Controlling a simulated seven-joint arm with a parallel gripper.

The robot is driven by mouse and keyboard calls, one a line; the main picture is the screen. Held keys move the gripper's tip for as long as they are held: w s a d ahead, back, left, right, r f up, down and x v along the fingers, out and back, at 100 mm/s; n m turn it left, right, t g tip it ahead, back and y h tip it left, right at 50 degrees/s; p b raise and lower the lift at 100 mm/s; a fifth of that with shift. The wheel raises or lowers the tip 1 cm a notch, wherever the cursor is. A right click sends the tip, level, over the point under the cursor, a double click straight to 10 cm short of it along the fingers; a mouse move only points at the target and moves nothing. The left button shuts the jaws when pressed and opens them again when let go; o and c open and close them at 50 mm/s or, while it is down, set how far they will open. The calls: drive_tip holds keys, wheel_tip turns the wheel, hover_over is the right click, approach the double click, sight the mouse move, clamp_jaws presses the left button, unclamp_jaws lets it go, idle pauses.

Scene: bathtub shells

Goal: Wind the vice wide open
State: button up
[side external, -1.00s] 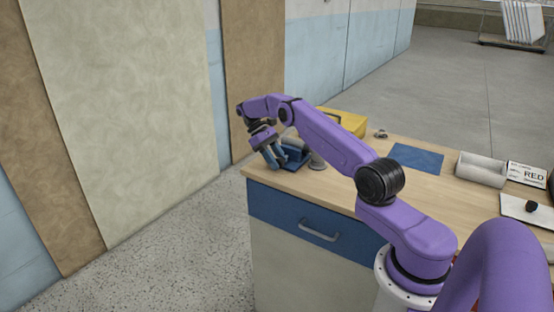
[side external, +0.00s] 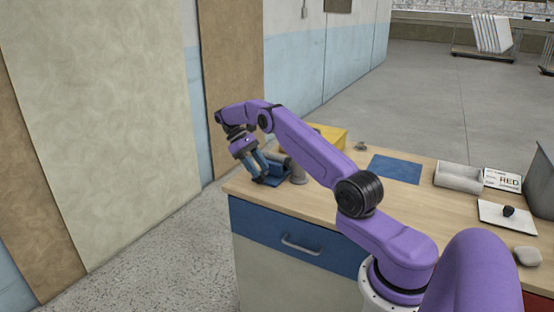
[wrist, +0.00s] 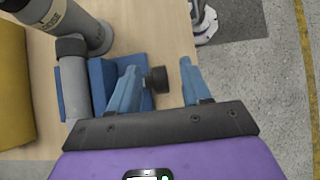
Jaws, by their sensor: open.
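The vice is a blue block (wrist: 108,78) with a grey cylinder (wrist: 73,82) along its left side in the wrist view. Whether the left finger touches the vice, I cannot tell.
A grey post (side external: 298,172) stands close beside the vice, and a yellow box (side external: 328,138) is behind it. The wooden bench top (side external: 340,195) ends just left of the vice. A blue mat (side external: 395,168) and a grey trough (side external: 460,177) lie farther right.

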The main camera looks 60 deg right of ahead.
drive_tip(key=s+a+r, duration=0.6)
drive_tip(key=s+r, duration=0.3)
drive_tip(key=s, duration=0.3)
drive_tip(key=shift+r, duration=0.2)
idle(0.5)
wheel_tip(320, 180, up, 5)
drive_tip(key=t, duration=0.8)
hover_over(261, 178)
drive_tip(key=w+d, duration=0.1)
wheel_tip(261, 178, down, 18)
drive_tip(key=shift+r, duration=0.25)
drive_tip(key=c, duration=0.7)
drive_tip(key=shift+w, duration=0.1)
drive_tip(key=shift+c, duration=0.6)
